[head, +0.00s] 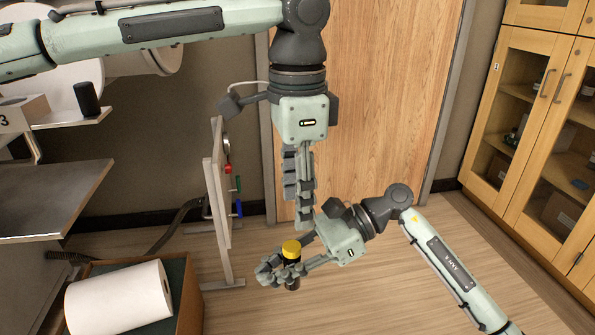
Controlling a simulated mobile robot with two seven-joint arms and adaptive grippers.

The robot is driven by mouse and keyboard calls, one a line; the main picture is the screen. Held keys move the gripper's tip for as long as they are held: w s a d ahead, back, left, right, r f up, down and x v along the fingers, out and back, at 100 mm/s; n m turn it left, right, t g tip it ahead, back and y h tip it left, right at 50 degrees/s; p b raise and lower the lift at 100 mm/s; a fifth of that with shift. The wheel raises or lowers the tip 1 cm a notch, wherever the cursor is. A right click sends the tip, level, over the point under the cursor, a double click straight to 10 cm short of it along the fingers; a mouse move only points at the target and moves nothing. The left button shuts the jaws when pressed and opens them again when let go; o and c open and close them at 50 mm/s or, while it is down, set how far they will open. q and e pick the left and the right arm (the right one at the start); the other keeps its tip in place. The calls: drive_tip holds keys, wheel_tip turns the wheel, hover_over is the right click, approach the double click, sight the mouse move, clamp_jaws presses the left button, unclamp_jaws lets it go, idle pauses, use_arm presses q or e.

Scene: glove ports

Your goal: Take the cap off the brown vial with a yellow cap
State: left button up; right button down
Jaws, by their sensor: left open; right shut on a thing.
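The brown vial (292,285) is upright in my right gripper (281,272), which comes in from the right and is shut on its body. The vial's yellow cap (291,247) sits on top, above the fingers; the fingers hide much of the vial's middle. My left gripper (304,222) hangs from above with its fingers pointing down. It is open and empty, seen nearly edge-on. Its tips are just above and to the right of the yellow cap in the picture, apart from it. The tips partly overlap my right gripper's body, and their depth is hard to judge.
A box with a white roll (119,299) stands at lower left. A narrow upright stand (220,205) with coloured handles is left of the grippers. A grey bench (50,195) is at left. A wooden door (365,100) and a glass-fronted cabinet (490,145) stand behind. Floor between is clear.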

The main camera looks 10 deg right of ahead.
sight(298, 244)
use_arm(q)
wheel_tip(298, 244, down, 7)
drive_tip(key=shift+f, duration=0.2)
idle(0.3)
clamp_jaws()
drive_tip(key=shift+r, duration=0.25)
idle(0.8)
drive_tip(key=shift+r, duration=1)
